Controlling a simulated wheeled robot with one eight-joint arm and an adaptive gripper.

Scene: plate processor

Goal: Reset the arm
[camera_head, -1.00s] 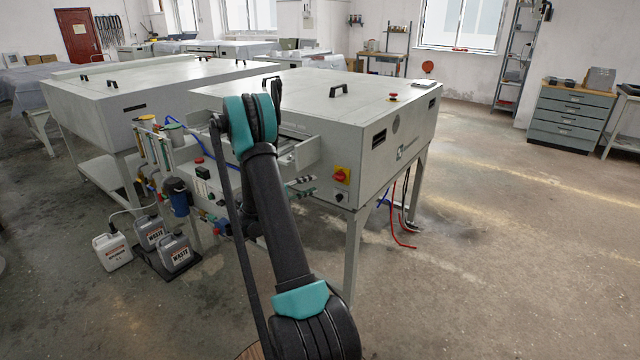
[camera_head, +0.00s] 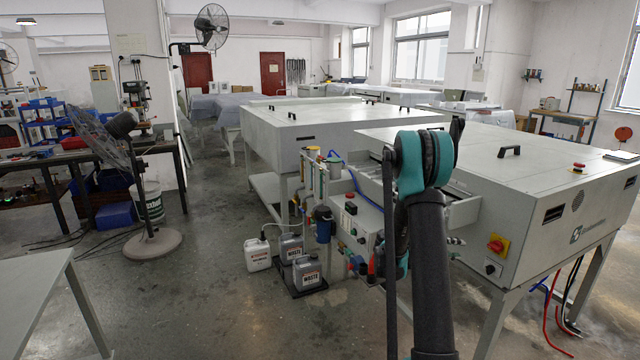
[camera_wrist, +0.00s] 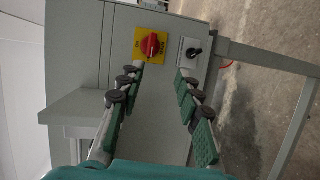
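My arm (camera_head: 428,260) rises in front of the near grey plate processor (camera_head: 590,165) in the head view. My gripper (camera_wrist: 160,76) shows in the wrist view with its two green-padded fingers apart and nothing between them. It points toward the processor's grey end panel. Beyond the fingertips are a red rotary switch on a yellow plate (camera_wrist: 150,45) and a black knob (camera_wrist: 193,53). In the head view my gripper is mostly hidden behind my arm, so its distance from the panel is hard to tell.
A second processor (camera_head: 325,125) stands behind. Waste canisters (camera_head: 307,272) sit on the floor left of my arm. A standing fan (camera_head: 140,190), a workbench (camera_head: 60,160) and a grey table (camera_head: 35,290) are at left. The floor between the table and canisters is clear.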

